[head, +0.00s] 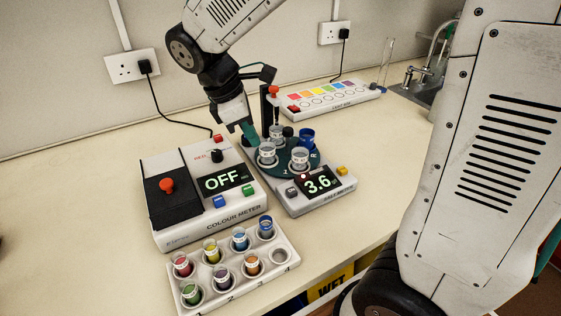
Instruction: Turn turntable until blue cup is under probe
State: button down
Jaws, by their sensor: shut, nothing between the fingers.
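The dark green turntable (284,170) sits on the white salt meter (316,205), whose display reads 3.6. The blue cup (307,138) stands upright at the turntable's back right. Clear cups stand at the front (299,158), at the left (267,154) and at the back (276,135). The red-topped probe (274,93) hangs from a dark post over the back clear cup, to the left of the blue cup. My gripper (251,138) is shut and empty, its teal fingers pointing down at the turntable's left edge. Whether they touch it cannot be told.
The colour meter (206,222), its display OFF, stands close to the left of the salt meter. A white rack (209,294) of coloured vials lies in front. A white strip with coloured patches (330,97) lies behind. A sink (420,90) is at the back right.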

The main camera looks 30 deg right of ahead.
aim_at(286, 172)
jog(key=shift+n, duration=0.5)
jog(key=x, duration=0.6)
jog(key=w+x, duration=0.1)
jog(key=x, duration=0.3)
jog(key=shift+w+a+f, duration=0.1)
jog(key=shift+a+f, duration=0.05)
jog(key=shift+a, duration=0.15)
jog(key=d, duration=0.3)
jog(key=shift+s+d+f, duration=0.1)
jog(key=shift+s+f, duration=0.15)
jog(key=shift+s, duration=0.1)
jog(key=shift+s+d, duration=0.1)
jog(key=shift+d, duration=0.35)
jog(key=shift+h, duration=0.3)
